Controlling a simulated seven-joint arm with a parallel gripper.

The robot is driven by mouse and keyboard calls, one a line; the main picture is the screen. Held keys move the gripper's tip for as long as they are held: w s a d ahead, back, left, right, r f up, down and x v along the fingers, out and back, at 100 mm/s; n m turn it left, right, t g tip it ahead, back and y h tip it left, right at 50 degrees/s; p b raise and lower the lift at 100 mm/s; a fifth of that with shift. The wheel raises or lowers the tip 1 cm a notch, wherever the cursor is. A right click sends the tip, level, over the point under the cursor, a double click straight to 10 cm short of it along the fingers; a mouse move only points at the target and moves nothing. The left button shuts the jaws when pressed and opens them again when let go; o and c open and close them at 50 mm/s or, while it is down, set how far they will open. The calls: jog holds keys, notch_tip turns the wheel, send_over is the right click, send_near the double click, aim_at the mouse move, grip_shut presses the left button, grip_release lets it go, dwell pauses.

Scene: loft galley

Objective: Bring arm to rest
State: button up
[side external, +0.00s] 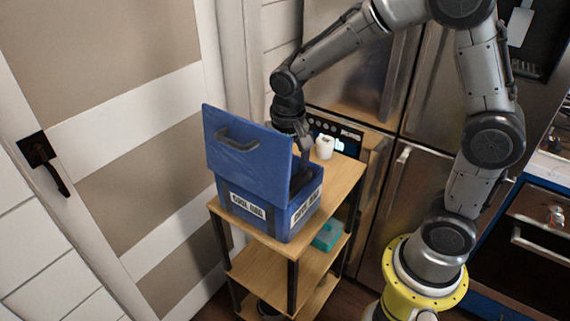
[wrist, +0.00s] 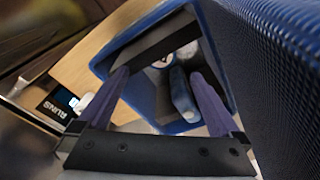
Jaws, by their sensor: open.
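My gripper (side external: 302,180) reaches down into the opening of a blue cool box (side external: 262,222), whose lid (side external: 245,145) stands raised. In the side view the box wall and lid hide part of the fingertips. In the wrist view my gripper (wrist: 172,85) has its two fingers spread wide apart. Between and beyond them, inside the box, lie a bluish-grey long item (wrist: 182,95) and a pale shape I cannot make out. The fingers do not appear to grip anything.
The box stands on the top shelf of a wooden cart (side external: 340,185). A white cup-like object (side external: 324,147) stands behind it. A teal item (side external: 328,235) lies on the shelf below. Steel appliances (side external: 390,190) stand behind and a door (side external: 110,150) is at left.

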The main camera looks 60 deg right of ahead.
jog(key=s+r+t, duration=0.4)
jog(key=s+r, duration=0.3)
jog(key=r, duration=0.5)
jog(key=s+n, duration=0.7)
jog(key=s, duration=0.5)
jog(key=shift+f+y, duration=0.4)
